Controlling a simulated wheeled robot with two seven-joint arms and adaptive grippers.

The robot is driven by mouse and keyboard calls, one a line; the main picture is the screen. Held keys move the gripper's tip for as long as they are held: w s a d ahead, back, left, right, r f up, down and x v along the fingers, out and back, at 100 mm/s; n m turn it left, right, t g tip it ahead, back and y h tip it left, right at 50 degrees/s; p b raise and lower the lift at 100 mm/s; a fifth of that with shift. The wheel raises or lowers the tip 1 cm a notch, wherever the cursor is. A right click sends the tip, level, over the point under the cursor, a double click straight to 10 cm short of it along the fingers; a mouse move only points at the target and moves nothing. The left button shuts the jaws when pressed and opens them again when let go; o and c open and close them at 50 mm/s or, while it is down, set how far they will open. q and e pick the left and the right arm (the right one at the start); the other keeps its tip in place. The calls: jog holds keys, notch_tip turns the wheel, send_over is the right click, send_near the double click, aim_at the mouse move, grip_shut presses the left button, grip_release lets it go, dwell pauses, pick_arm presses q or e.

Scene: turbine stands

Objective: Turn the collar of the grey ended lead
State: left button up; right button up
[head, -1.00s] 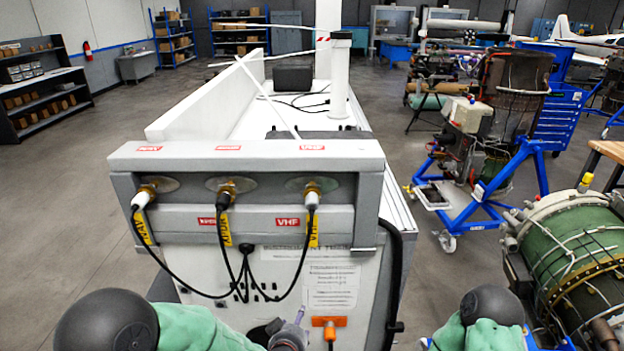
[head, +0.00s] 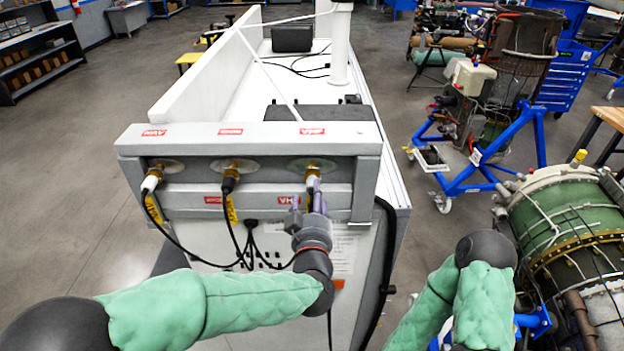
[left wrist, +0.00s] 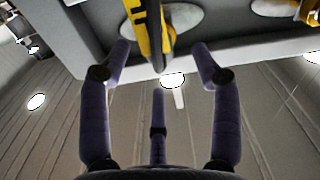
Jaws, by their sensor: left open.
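Three leads plug into the panel (head: 265,200) on the end of the white bench. The left lead (head: 151,181) has a white end and the middle lead (head: 229,183) a black end. The right lead (head: 312,180), under the VHF label, looks grey-ended with a brass collar; my gripper partly hides it. My left gripper (head: 308,197) is open, just below and in front of this right lead. In the left wrist view its purple fingers (left wrist: 160,55) stand apart, with a yellow-tagged black cable (left wrist: 148,32) between and beyond their tips. My right gripper is out of view.
A blue stand (head: 490,165) with an engine part and a green engine (head: 570,225) stand to the right. Black cables hang below the panel. The floor (head: 75,180) left of the bench is clear.

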aim_at(312, 182)
pick_arm(q)
jog(key=w+p, duration=0.1)
jog(key=w, duration=0.5)
jog(key=shift+w, duration=0.3)
jog(key=c, duration=1.2)
